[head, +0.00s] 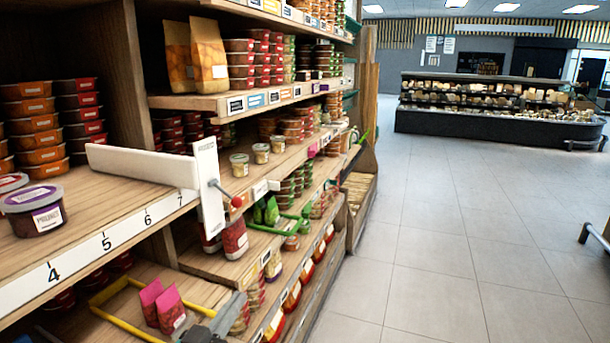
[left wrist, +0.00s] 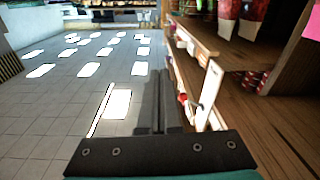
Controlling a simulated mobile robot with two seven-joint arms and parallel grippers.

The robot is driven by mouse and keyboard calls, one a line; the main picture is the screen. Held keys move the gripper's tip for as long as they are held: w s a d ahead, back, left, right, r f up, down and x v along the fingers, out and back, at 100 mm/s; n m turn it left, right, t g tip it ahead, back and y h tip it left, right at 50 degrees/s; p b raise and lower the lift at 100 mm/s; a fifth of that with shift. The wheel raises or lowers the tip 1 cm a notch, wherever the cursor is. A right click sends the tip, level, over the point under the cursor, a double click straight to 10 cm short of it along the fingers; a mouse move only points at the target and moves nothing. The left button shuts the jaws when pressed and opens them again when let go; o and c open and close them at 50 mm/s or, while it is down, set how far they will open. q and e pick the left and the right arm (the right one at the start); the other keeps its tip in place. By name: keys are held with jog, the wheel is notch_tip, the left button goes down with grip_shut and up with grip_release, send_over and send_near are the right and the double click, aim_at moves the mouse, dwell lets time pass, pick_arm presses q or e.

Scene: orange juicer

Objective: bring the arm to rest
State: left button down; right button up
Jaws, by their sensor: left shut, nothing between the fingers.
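My left gripper (head: 232,306) is at the bottom of the head view, in front of the lower shelf and just right of two pink bags (head: 163,306). In the left wrist view its two dark fingers (left wrist: 158,100) lie together, shut with nothing between them. They point out over the tiled floor, beside the shelf front. Most of the left arm is outside the head view. My right gripper does not show.
A wooden shelf unit (head: 122,218) with several stacked tubs fills the left. A white divider (head: 207,180) with a red knob (head: 236,202) sticks out at its edge. A yellow bar (head: 107,291) is on the lower shelf. The tiled floor (head: 450,240) to the right is largely clear.

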pick_arm(q)
jog(key=s+d+f+g+y, duration=0.2)
jog(key=s+f+g, duration=0.2)
jog(key=s+f, duration=0.25)
jog(key=s+a+f+g+y, duration=0.2)
jog(key=s+f+g, duration=0.25)
jog(key=s, duration=0.65)
jog(key=s+a+f+g+y, duration=0.25)
jog(key=s+g, duration=0.35)
jog(key=s, duration=0.5)
notch_tip(320, 180, down, 23)
jog(key=s, duration=0.3)
jog(key=s+a+f+g, duration=0.2)
jog(key=s+f, duration=1.1)
jog(key=s, duration=0.1)
jog(key=shift+s+a+f+h, duration=0.2)
jog(key=shift+s+a+h, duration=0.15)
jog(key=shift+s, duration=0.15)
